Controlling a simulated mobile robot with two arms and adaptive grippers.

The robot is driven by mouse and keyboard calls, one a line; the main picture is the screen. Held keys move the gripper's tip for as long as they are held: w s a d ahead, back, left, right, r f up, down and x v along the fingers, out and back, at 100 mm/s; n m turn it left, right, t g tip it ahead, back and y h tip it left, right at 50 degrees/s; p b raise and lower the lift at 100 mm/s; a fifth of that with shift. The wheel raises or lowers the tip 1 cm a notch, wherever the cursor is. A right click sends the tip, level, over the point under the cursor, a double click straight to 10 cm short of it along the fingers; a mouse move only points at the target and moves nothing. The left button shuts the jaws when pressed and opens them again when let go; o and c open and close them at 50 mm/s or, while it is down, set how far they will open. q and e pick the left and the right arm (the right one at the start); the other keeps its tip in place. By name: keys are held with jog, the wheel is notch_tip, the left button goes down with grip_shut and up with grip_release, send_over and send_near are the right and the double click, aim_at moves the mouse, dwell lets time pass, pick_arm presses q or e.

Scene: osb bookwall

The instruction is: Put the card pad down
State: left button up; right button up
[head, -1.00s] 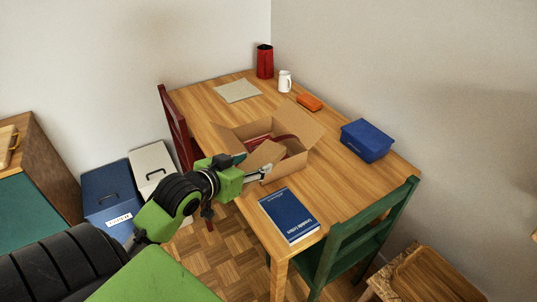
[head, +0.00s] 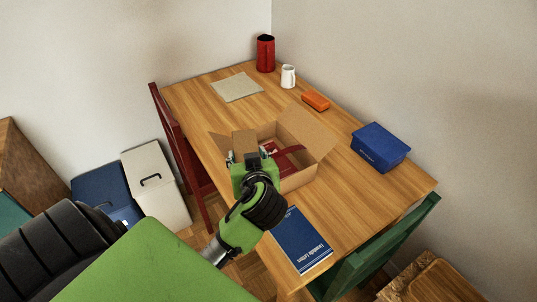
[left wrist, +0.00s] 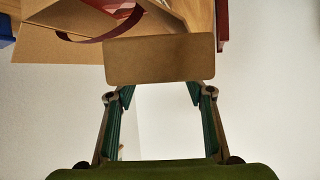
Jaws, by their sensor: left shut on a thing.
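The card pad is a plain brown rectangular board (head: 244,142). My left gripper (head: 248,158) is shut on it, and the board stands out beyond the fingertips. In the left wrist view the card pad (left wrist: 160,60) spans the gap between the two fingers (left wrist: 160,90). In the head view it overlaps the left side of the open cardboard box (head: 300,178), in front of the box's left flap. I cannot tell whether it touches the box. My right gripper is not in view.
The box holds something red with a dark red strap (head: 288,151). On the wooden table (head: 348,195) are a blue book (head: 300,240), a blue case (head: 380,146), an orange block (head: 316,100), a grey sheet (head: 237,87), a white mug (head: 288,76) and a red canister (head: 265,54). Chairs flank the table.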

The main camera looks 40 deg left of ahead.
pick_arm(q)
jog(key=shift+w+d+f, duration=0.1)
jog(key=shift+w+d, duration=0.05)
jog(key=shift+w, duration=0.15)
jog(key=w+f, duration=0.2)
jog(key=w, duration=0.2)
jog(key=w+a+f+p, duration=0.1)
jog(key=w+f, duration=0.2)
jog(key=w, duration=0.1)
jog(key=w+f+p, duration=0.1)
jog(key=w+f, duration=0.2)
jog(key=w, duration=0.1)
jog(key=shift+w+a+f, duration=0.2)
jog(key=shift+w+f, duration=0.35)
jog(key=shift+f, duration=0.1)
jog(key=shift+w+a+f, duration=0.1)
jog(key=shift+w+f, duration=0.05)
jog(key=shift+f, duration=0.15)
notch_tip(320, 180, down, 3)
jog(key=shift+r+p, duration=0.2)
jog(key=shift+p, duration=0.3)
jog(key=shift+f, duration=0.1)
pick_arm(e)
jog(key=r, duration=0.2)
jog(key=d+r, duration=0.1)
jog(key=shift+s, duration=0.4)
